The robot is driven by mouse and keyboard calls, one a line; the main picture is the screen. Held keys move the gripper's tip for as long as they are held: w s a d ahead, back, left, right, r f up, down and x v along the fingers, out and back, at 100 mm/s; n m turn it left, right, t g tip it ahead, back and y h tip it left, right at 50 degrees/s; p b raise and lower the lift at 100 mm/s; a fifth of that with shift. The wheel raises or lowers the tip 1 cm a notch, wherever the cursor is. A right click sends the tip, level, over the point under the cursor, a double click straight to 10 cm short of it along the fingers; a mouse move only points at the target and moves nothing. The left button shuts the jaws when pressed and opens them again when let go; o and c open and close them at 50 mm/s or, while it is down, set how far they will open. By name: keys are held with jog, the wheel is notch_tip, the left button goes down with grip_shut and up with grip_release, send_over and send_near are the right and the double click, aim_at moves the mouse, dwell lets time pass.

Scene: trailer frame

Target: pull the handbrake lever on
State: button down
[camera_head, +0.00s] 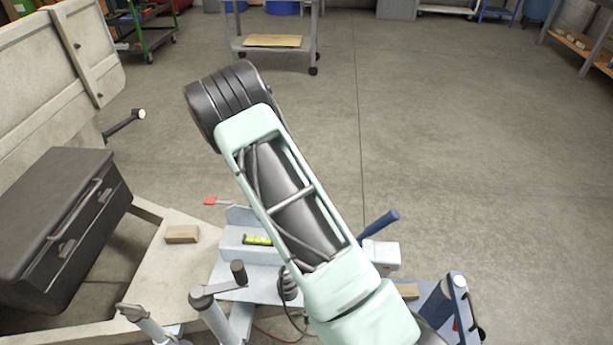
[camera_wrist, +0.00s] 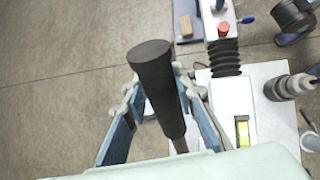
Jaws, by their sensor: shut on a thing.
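The handbrake lever's dark round grip (camera_wrist: 152,70) stands large in the middle of the wrist view, its flat end facing the camera. Its shaft narrows toward the bottom of that view, where its base is hidden by my wrist. My gripper (camera_wrist: 157,88) has one blue finger on each side of the grip and is shut on it. In the head view my arm hides the gripper. A blue rod-like handle (camera_head: 380,222) shows just right of my arm there; I cannot tell if it is part of the lever.
Beside the lever run a black bellows (camera_wrist: 224,58), a red cap (camera_wrist: 224,29) and a yellow level (camera_wrist: 242,132). A black toolbox (camera_head: 60,225) and a wooden block (camera_head: 182,234) lie left. A cart (camera_head: 275,45) stands behind; the floor (camera_head: 450,150) right is clear.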

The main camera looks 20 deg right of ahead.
jog(key=shift+w+a+r+g+h+p, duration=0.2)
jog(key=shift+w+a+r+h, duration=0.35)
jog(key=shift+a, duration=0.4)
jog(key=shift+w+a+r+g+h+p, duration=0.15)
jog(key=shift+w+a+r+h, duration=0.15)
jog(key=shift+a+r, duration=0.6)
jog(key=shift+w+a+r+g+h+p, duration=0.2)
jog(key=shift+w+a+r+h, duration=0.3)
jog(key=shift+a, duration=0.5)
jog(key=shift+s, duration=0.1)
jog(key=c, duration=1.6)
grip_release()
jog(key=v, duration=0.7)
jog(key=shift+a+r, duration=0.15)
jog(key=shift+a, duration=0.1)
